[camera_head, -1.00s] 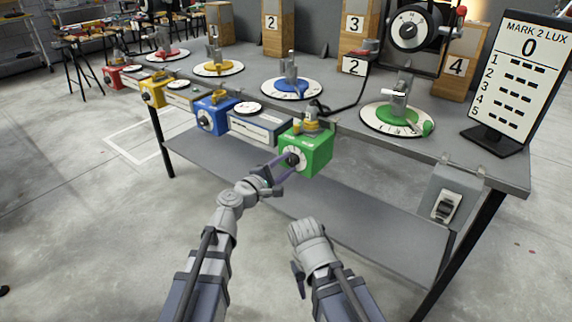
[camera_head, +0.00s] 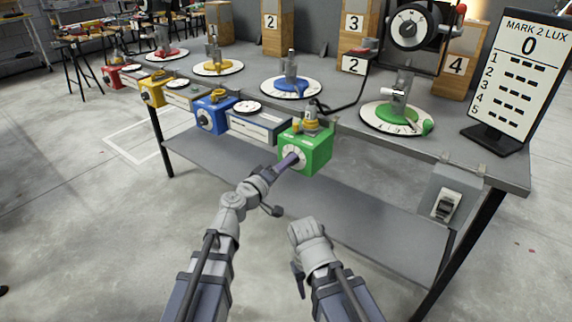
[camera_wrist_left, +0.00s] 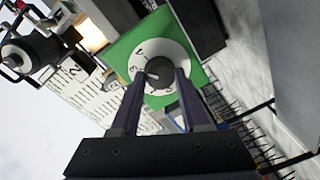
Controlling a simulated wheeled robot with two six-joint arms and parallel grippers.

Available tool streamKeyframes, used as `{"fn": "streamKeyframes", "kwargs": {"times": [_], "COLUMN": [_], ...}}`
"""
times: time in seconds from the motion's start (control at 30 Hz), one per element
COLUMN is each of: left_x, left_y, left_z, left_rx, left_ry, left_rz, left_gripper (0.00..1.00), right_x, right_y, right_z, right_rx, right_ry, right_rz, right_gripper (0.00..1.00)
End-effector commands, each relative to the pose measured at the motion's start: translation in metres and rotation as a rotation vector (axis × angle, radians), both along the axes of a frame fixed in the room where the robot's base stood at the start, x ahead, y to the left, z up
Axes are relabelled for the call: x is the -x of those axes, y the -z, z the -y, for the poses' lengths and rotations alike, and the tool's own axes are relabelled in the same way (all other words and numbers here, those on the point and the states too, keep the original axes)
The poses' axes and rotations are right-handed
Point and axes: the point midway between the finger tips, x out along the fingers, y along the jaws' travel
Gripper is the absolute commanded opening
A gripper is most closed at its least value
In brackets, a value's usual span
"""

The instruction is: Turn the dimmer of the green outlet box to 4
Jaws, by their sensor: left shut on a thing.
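The green outlet box (camera_head: 318,150) is fixed to the front edge of the workbench, right of the middle in the head view. Its front carries a white dial with a dark dimmer knob. My left gripper (camera_head: 292,160) reaches the dial from the front left and is shut on the knob. In the left wrist view the two fingers of my left gripper (camera_wrist_left: 156,88) stand on either side of the dark knob (camera_wrist_left: 159,72), in front of the white dial plate (camera_wrist_left: 178,55). The wrist is rolled, so the box looks tilted. My right gripper (camera_head: 298,278) hangs low in front of the bench; its jaws are unclear.
A blue box (camera_head: 213,116) and a yellow box (camera_head: 152,90) sit left along the bench edge. A grey switch box (camera_head: 447,200) hangs at the right. A sign (camera_head: 522,75) reading MARK 2 LUX 0 stands on the bench. The lower shelf (camera_head: 370,225) is bare.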

Motion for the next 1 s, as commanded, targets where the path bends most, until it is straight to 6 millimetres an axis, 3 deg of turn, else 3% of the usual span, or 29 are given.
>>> {"fn": "streamKeyframes", "kwargs": {"times": [0.5, 1.0], "left_x": [0.0013, 0.0015], "left_y": [0.0014, 0.0014], "left_z": [0.0011, 0.0012], "left_rx": [-0.297, -0.375], "left_ry": [0.002, 0.003], "left_rz": [0.214, 0.271], "left_gripper": [0.00, 0.00], "right_x": [-0.0001, -0.0001], "right_y": [0.0044, 0.0052], "right_z": [0.0001, 0.0002], "right_rx": [0.001, 0.001], "right_ry": [0.000, 0.000], "right_rz": [0.000, 0.000], "right_gripper": [0.50, 0.50]}}
